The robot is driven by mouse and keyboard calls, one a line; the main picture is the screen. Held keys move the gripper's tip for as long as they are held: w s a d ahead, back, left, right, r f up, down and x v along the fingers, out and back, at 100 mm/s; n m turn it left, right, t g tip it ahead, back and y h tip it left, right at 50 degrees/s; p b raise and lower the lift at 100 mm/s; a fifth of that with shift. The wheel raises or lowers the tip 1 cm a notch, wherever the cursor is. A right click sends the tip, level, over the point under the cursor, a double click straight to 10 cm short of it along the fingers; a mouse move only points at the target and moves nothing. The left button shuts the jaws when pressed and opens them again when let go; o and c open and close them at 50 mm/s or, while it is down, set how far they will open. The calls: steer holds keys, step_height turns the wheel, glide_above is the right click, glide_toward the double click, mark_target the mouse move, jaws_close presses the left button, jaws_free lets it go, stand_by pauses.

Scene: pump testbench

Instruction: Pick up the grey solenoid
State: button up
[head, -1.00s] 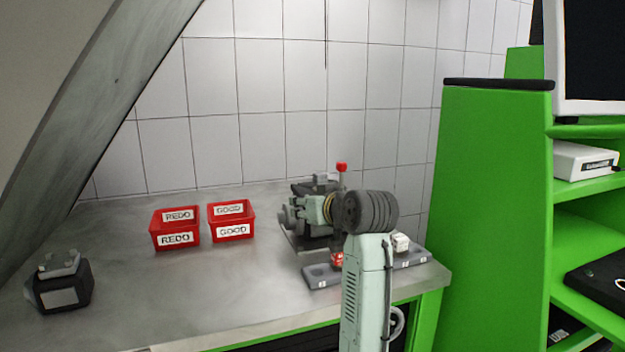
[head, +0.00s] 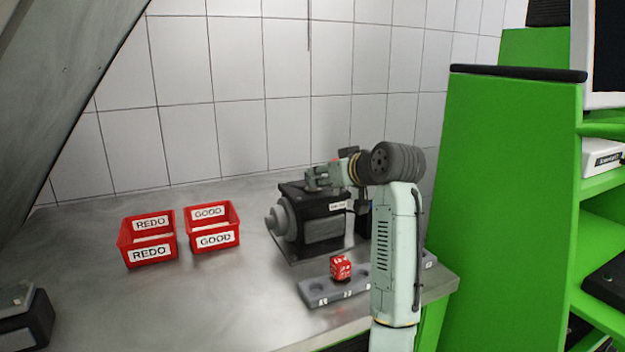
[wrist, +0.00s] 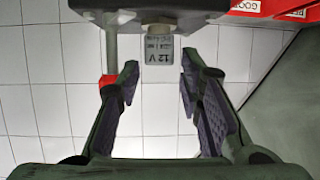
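The grey solenoid (wrist: 161,58) carries a "12 V" label and shows in the wrist view, at the underside of a dark block (wrist: 150,18). My gripper (wrist: 158,72) is open, with one finger on each side of the solenoid's line. The tips look near its label end; I cannot tell if they touch it. In the head view my gripper (head: 318,178) is at the top of the dark pump unit (head: 318,225). The solenoid cannot be made out there.
Red REDO (head: 148,252) and GOOD (head: 213,240) bins stand left. A red-ended rod (wrist: 109,60) is beside one finger. A green cabinet (head: 505,200) is on the right.

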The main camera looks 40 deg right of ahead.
mark_target(316, 177)
steer(key=p+x, duration=0.2)
steer(key=x, duration=0.3)
steer(key=shift+f, duration=0.1)
steer(key=shift+c, duration=0.5)
steer(key=shift+s, duration=0.1)
jaws_close()
